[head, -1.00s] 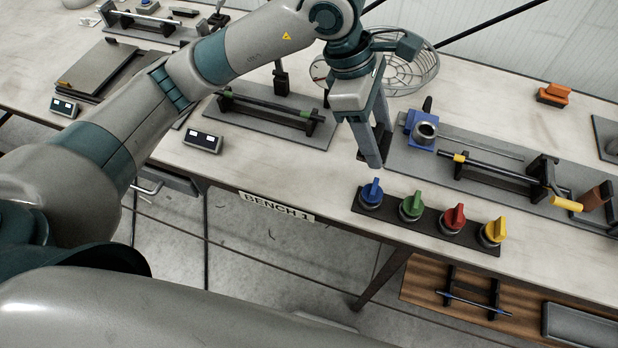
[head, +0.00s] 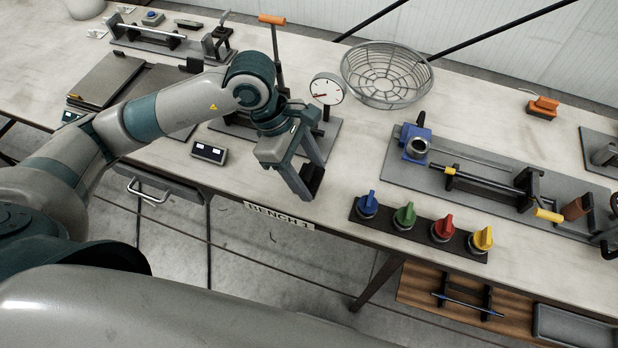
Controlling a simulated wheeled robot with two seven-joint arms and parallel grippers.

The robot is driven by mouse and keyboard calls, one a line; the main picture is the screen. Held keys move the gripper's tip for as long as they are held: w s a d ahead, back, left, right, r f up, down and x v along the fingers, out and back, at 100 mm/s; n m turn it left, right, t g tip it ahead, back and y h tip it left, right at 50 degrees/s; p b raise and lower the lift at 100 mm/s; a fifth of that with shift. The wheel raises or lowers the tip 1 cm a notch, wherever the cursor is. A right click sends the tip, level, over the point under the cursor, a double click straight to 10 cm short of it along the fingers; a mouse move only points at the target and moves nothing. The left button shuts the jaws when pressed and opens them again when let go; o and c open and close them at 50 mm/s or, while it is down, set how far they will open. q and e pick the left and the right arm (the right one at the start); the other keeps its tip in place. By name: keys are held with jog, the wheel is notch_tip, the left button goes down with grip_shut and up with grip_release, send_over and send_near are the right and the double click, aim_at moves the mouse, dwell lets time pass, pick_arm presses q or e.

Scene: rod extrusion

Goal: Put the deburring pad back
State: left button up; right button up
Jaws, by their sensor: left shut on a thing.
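My left gripper (head: 300,180) is shut on a small dark block (head: 312,181), which I take to be the deburring pad. It is held near the front edge of the bench, left of the row of coloured knobs. The fingers and arm hide part of the block, and whether it touches the bench top is unclear. My right gripper is not in view.
Behind the gripper are a dial gauge (head: 326,90) and a wire basket (head: 388,76). Coloured knobs (head: 404,216) line the front edge. A grey board with a blue clamp (head: 413,143) lies right. An orange tool (head: 543,107) sits at the back right.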

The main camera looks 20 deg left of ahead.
aim_at(309, 183)
pick_arm(q)
jog(key=shift+f+p, duration=1.05)
jog(key=shift+f, duration=0.9)
jog(key=shift+f, duration=0.1)
jog(key=shift+f, duration=0.1)
jog(key=o, duration=1)
